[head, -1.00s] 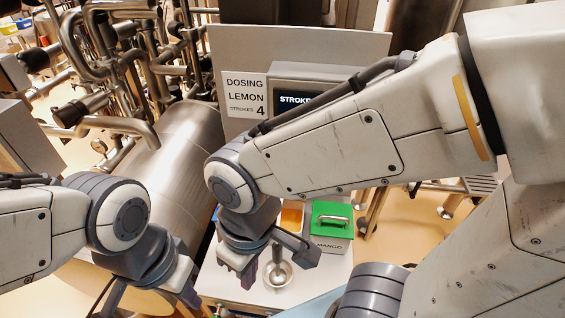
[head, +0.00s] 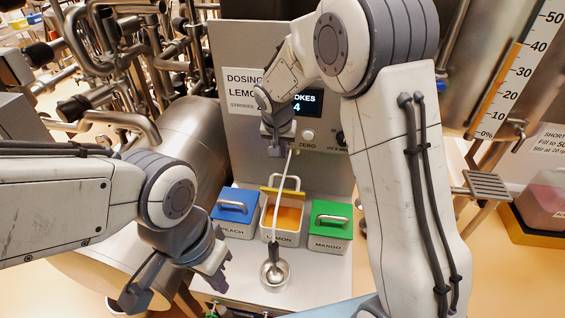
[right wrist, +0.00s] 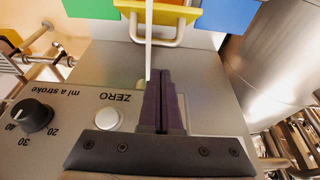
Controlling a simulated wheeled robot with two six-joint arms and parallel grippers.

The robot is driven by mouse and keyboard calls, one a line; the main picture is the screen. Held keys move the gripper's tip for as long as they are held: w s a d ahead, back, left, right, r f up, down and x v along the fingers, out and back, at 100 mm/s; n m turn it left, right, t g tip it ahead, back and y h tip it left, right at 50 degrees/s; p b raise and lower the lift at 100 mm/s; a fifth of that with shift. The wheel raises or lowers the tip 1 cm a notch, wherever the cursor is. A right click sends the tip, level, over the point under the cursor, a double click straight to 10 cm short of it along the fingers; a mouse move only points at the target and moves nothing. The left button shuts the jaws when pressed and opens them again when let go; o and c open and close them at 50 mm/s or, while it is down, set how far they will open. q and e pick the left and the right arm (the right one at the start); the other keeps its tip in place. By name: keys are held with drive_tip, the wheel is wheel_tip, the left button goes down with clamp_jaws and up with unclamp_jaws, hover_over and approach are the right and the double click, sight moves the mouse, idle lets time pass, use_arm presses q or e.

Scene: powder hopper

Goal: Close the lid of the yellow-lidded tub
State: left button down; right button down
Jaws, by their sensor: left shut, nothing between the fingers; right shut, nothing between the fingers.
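The yellow-lidded tub (head: 281,222), labelled LEMON, stands between two other tubs with orange powder inside. Its yellow lid (head: 270,190) is open, tipped up at the rear with its handle standing above. In the right wrist view the lid (right wrist: 188,20) and handle (right wrist: 155,42) are at the top. My right gripper (head: 277,150) is shut and empty, behind and above the lid, near the panel; its fingertips (right wrist: 162,76) appear apart from the handle. My left gripper (head: 221,276) is shut and empty, low at the front left of the tubs.
A blue-lidded PEACH tub (head: 236,209) and a green-lidded MANGO tub (head: 331,226) flank it, closed. The dosing panel (head: 325,165) with button and knob stands behind.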

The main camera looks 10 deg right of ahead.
drive_tip(key=p+x, duration=0.2)
drive_tip(key=x, duration=0.8)
drive_tip(key=shift+p, duration=0.4)
drive_tip(key=shift+w+d+r, duration=0.1)
